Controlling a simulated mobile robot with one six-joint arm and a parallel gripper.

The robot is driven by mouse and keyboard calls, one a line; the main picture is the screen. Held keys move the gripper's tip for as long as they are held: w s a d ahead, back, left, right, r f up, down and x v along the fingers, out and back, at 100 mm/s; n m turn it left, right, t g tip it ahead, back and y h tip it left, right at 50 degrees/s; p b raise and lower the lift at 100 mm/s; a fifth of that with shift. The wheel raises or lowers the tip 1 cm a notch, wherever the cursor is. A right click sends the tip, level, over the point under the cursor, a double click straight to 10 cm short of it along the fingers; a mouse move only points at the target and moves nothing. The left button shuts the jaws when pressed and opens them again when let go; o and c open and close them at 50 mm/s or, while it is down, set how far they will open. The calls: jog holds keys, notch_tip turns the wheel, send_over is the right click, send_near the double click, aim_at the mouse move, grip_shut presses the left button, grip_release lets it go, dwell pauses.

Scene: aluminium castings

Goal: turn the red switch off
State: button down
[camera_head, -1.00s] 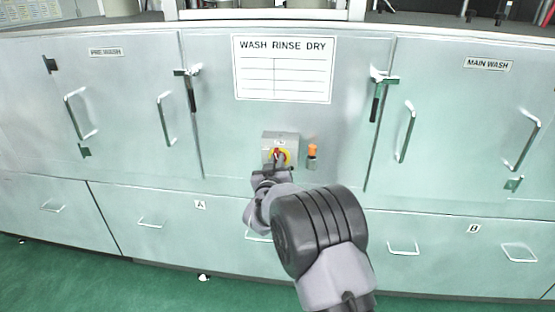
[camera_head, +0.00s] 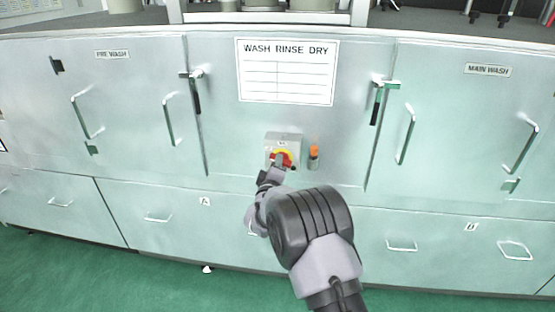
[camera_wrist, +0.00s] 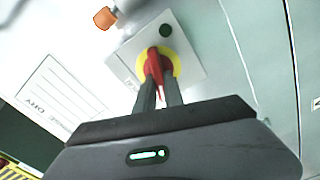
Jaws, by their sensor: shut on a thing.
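The red switch (camera_wrist: 153,63) is a rotary handle on a yellow disc, set on a small grey box (camera_head: 283,138) on the front of the washer cabinet. In the wrist view the two dark fingers of my gripper (camera_wrist: 158,85) are shut on the red handle, one on each side. In the head view the red handle (camera_head: 280,158) shows just above my gripper (camera_head: 275,168), partly hidden by it. The wrist view is rolled, so the box appears tilted there.
An orange-topped fitting (camera_head: 314,153) sticks out just right of the switch box; it also shows in the wrist view (camera_wrist: 105,18). A "WASH RINSE DRY" sign (camera_head: 286,72) is above. Door latches (camera_head: 377,100) and handles (camera_head: 405,135) protrude on both sides.

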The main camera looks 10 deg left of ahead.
jog(key=shift+f+n+p, duration=0.15)
jog(key=shift+n+p, duration=0.25)
jog(key=shift+n, duration=0.7)
jog(key=shift+f+n+p, duration=0.1)
jog(key=shift+n+p, duration=0.25)
jog(key=shift+n, duration=0.75)
jog(key=c, duration=1.4)
grip_release()
jog(key=shift+c, duration=0.2)
jog(key=s+p, duration=0.3)
jog(key=s, duration=1.4)
jog(key=shift+s+a, duration=0.25)
jog(key=shift+a, duration=0.1)
